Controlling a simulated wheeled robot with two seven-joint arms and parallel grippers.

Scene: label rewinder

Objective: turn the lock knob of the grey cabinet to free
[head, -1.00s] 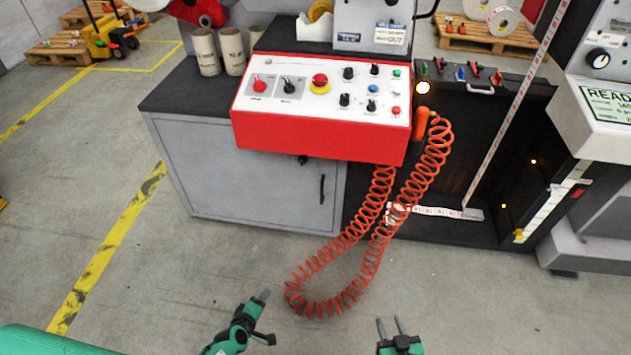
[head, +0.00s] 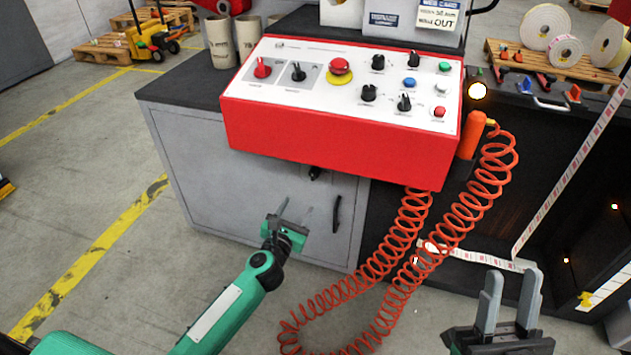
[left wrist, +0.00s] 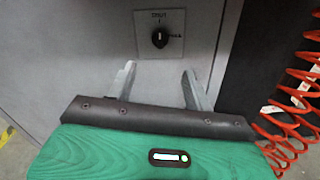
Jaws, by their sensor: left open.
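The grey cabinet (head: 265,196) stands under the red control panel. Its black lock knob (head: 315,173) is small in the head view, just below the panel's lower edge. In the left wrist view the lock knob (left wrist: 160,38) sits on a square plate with a mark above it and a small mark to its right. My left gripper (head: 295,212) is open and empty in front of the cabinet door, below the knob. In the left wrist view its two fingers (left wrist: 159,80) point toward the door, apart from the knob. My right gripper (head: 510,290) is open and empty at the lower right.
The red panel (head: 340,160) juts out above the door. A black door handle (head: 337,213) is right of the knob. An orange coiled cable (head: 400,262) hangs between my two grippers, from an orange hand piece (head: 470,136).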

